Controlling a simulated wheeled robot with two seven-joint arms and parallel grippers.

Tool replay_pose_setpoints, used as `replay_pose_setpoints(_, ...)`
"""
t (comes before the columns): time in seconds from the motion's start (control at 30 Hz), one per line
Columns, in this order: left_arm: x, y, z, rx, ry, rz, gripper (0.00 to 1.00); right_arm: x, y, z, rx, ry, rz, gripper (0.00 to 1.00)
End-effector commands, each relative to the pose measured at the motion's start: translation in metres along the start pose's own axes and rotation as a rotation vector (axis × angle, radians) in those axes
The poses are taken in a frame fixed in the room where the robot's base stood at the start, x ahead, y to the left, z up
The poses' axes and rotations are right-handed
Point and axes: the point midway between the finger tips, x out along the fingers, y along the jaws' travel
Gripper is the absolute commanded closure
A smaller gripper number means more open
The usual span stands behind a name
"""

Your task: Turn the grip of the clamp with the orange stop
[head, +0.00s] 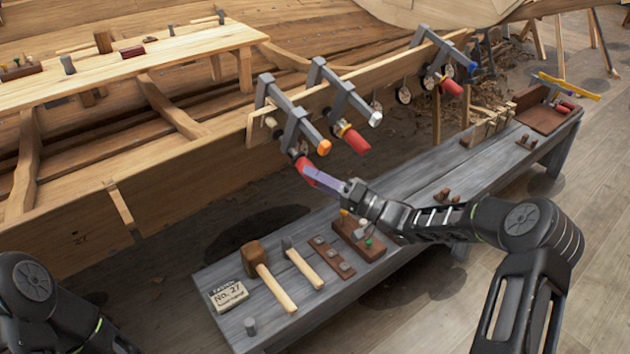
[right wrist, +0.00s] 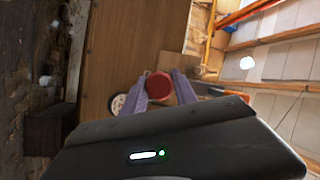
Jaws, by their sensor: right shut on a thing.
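The clamp with the orange stop (head: 323,147) is a grey bar clamp (head: 288,117) hooked over the upper edge of the hull plank. Its red grip (head: 302,166) hangs below the bar and points toward my right arm. My right gripper (head: 314,174), with pale purple fingers, is shut on this red grip. In the right wrist view the round end of the red grip (right wrist: 159,85) shows between the two fingers. The far part of the grip and its screw are partly hidden by the fingers. My left gripper is out of the picture; only part of my left arm shows.
A clamp with a white stop (head: 376,118) and red grip (head: 357,141) stands close to the right. A blue-stopped clamp (head: 472,68) is further along the plank (head: 225,145).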

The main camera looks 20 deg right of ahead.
Motion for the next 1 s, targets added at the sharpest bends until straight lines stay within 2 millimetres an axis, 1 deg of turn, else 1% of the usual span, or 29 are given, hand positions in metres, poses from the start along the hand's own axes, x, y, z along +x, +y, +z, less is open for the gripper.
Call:
replay_pose_setpoints(0.03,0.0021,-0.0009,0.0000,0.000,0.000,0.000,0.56,-0.0012,0.0028,0.0011,0.015,-0.001,-0.003,1.00)
replay_pose_setpoints(0.2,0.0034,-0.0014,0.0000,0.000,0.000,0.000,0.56,-0.0010,0.0019,0.0004,0.049,0.000,-0.017,1.00)
replay_pose_setpoints(0.6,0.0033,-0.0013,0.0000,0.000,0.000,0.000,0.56,-0.0011,0.0018,-0.0001,0.055,0.002,-0.018,1.00)
replay_pose_setpoints(0.63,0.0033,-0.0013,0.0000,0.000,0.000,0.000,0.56,-0.0011,0.0018,-0.0002,0.055,0.002,-0.018,0.64)
replay_pose_setpoints(0.87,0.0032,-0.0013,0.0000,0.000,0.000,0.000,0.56,-0.0006,0.0011,-0.0002,0.055,0.002,-0.020,0.45)
replay_pose_setpoints(1.0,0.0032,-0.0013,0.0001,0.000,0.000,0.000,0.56,-0.0003,0.0008,-0.0002,0.054,0.001,-0.020,0.44)
